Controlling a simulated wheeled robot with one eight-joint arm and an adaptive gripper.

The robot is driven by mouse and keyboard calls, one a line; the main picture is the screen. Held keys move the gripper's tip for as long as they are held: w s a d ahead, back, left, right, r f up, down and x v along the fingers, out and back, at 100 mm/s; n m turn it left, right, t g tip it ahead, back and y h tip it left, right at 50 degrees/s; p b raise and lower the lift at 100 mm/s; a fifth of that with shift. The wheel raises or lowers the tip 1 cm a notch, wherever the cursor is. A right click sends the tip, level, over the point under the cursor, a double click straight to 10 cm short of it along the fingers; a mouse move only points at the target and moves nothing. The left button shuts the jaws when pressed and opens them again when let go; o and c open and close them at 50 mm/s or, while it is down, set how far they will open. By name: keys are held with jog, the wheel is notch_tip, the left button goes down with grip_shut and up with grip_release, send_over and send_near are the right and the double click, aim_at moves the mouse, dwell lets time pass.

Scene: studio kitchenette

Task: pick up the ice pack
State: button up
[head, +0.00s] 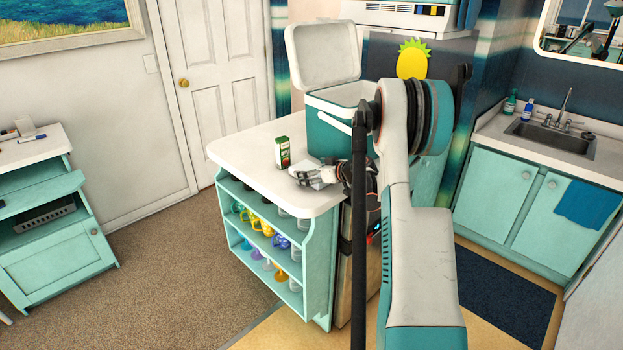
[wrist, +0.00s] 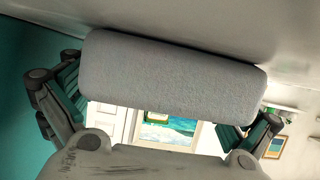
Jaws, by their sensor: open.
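The ice pack (wrist: 172,78) is a pale grey, rounded block that fills the middle of the wrist view. It lies against the white counter surface. My gripper (wrist: 163,92) is open, with one finger near each end of the ice pack. Whether either finger touches it cannot be told. In the head view my gripper (head: 308,173) is low over the front part of the white-topped counter (head: 245,148). The pale ice pack (head: 322,184) is partly hidden there by the gripper.
A small green carton (head: 283,152) stands on the counter behind my gripper. A teal cooler (head: 325,130) with its white lid (head: 322,52) open stands behind them. The counter's left part is clear.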

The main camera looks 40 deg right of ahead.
jog(key=shift+r, duration=0.1)
jog(key=shift+s, duration=0.1)
jog(key=c, duration=1.4)
jog(key=shift+r, duration=0.1)
jog(key=shift+c, duration=0.2)
